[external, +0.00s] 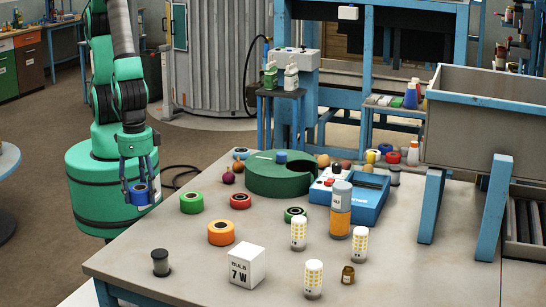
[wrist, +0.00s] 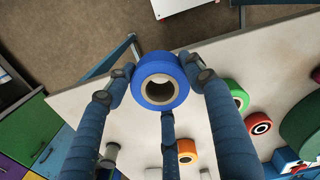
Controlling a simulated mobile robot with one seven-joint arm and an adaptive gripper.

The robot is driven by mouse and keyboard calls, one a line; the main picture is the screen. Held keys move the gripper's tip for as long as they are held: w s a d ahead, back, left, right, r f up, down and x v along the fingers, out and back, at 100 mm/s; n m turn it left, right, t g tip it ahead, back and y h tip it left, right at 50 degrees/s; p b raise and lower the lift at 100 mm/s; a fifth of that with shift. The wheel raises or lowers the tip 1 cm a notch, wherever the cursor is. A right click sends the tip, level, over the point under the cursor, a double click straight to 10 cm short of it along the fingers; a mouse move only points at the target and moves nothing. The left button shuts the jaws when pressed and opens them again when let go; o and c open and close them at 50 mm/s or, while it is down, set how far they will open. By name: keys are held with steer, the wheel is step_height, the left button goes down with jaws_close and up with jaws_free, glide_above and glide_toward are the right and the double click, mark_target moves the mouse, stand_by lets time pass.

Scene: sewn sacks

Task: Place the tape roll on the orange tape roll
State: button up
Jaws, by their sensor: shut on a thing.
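My gripper (external: 139,190) is shut on a blue tape roll (external: 140,194), held off the left edge of the table. In the wrist view the blue tape roll (wrist: 160,82) sits between the fingers of my gripper (wrist: 160,78), with its brown core facing the camera. The orange tape roll (external: 221,233) lies flat on the table, to the right of and nearer the camera than my gripper. It also shows in the wrist view (wrist: 186,148), partly beside a finger and below the blue roll. The two rolls are apart.
A green roll (external: 191,203) and a red roll (external: 239,201) lie behind the orange roll. A white bulb box (external: 246,265) stands in front of it, with a dark spool (external: 160,262) to its left. A green round block (external: 283,178) stands farther back. Bare table (external: 135,255) lies left of the orange roll.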

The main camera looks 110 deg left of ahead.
steer(key=shift+w+a+r+p, duration=0.1)
steer(key=shift+w+r+p, duration=0.2)
steer(key=shift+w+p, duration=0.1)
steer(key=w+a+r+p, duration=0.2)
steer(key=w+p, duration=0.2)
steer(key=w, duration=0.1)
steer(key=w+a+r+p, duration=0.2)
steer(key=w+p, duration=0.2)
steer(key=w, duration=0.2)
steer(key=shift+a+p, duration=0.25)
steer(key=shift+p, duration=0.1)
steer(key=shift+w, duration=0.1)
glide_above(221, 225)
steer(key=shift+d+f, duration=0.1)
steer(key=shift+f, duration=0.6)
steer(key=shift+f, duration=1.75)
